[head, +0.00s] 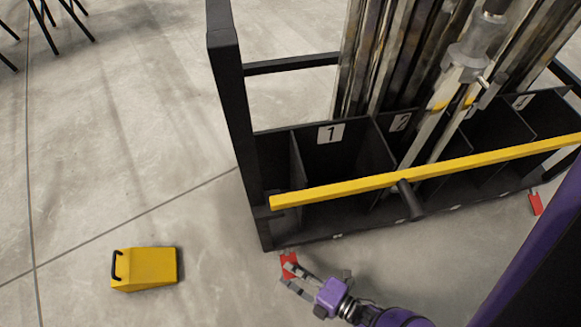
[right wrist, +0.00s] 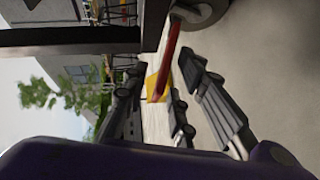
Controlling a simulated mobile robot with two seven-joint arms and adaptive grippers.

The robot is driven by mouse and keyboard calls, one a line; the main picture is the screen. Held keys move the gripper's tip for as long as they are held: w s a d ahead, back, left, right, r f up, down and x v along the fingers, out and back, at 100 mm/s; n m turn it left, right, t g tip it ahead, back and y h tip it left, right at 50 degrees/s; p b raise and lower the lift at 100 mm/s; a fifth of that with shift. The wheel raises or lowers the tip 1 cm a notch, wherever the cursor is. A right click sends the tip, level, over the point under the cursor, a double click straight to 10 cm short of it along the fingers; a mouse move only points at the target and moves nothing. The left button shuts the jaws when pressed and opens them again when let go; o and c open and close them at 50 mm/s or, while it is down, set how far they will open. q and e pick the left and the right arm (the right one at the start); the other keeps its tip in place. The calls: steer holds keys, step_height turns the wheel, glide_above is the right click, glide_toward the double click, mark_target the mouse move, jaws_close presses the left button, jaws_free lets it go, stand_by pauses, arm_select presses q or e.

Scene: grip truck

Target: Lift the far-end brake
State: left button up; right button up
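A red brake pedal (head: 288,264) sticks out low at the left end of the black cart (head: 232,110). My right gripper (head: 292,277) is low at this pedal, with its fingertips by the pedal's near edge. In the right wrist view the red pedal (right wrist: 168,58) shows edge-on between the spread fingers of the open gripper (right wrist: 160,80). Clear space shows beside the pedal; contact cannot be told. A second red pedal (head: 536,204) is at the cart's right side, away from the gripper. My left gripper is not in view.
A yellow wheel chock (head: 150,267) with a black handle lies on the floor at left. A yellow bar (head: 350,187) crosses the cart's front above my right gripper. Metal poles (head: 375,55) stand in numbered bays. A wheel (right wrist: 205,12) is close to the pedal.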

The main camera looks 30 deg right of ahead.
steer(key=v, duration=1)
steer(key=shift+s+d+r, duration=0.15)
steer(key=shift+s+r, duration=0.05)
steer(key=shift+s, duration=0.15)
